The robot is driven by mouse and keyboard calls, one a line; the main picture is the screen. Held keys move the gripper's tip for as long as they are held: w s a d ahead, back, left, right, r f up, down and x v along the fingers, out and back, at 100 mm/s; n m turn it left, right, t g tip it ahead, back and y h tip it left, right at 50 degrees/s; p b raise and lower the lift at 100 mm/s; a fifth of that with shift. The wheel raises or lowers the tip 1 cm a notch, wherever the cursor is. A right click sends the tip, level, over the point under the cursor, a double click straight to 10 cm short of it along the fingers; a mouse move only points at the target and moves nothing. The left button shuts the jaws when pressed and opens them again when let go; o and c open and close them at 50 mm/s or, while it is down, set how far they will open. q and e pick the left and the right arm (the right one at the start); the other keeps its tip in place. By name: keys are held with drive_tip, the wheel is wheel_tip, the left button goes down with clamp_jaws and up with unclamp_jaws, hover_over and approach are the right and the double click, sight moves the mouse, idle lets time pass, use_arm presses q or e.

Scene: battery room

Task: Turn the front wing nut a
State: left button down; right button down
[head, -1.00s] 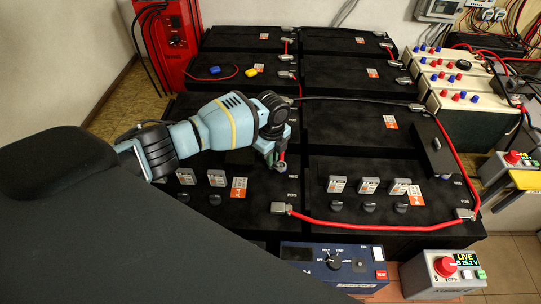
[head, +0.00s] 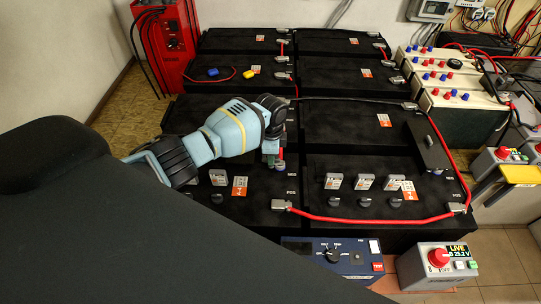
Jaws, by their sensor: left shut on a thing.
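My left gripper (head: 274,160) reaches in from the left over the front left black battery block (head: 250,210). It points down at the block's inner back corner, near the NEG marking side. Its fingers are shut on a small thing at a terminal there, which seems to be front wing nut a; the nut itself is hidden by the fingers. A bit of red shows beside the fingertips. My right gripper is not in view.
A red cable (head: 370,219) runs along the front between clamped terminals. A black cable (head: 350,101) crosses behind the gripper. A blue tester (head: 333,255) and a grey LIVE box (head: 440,263) stand in front.

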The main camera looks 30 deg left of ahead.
use_arm(q)
drive_tip(key=shift+r, duration=0.1)
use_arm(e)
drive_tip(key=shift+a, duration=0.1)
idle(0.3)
use_arm(q)
drive_tip(key=c, duration=1.5)
unclamp_jaws()
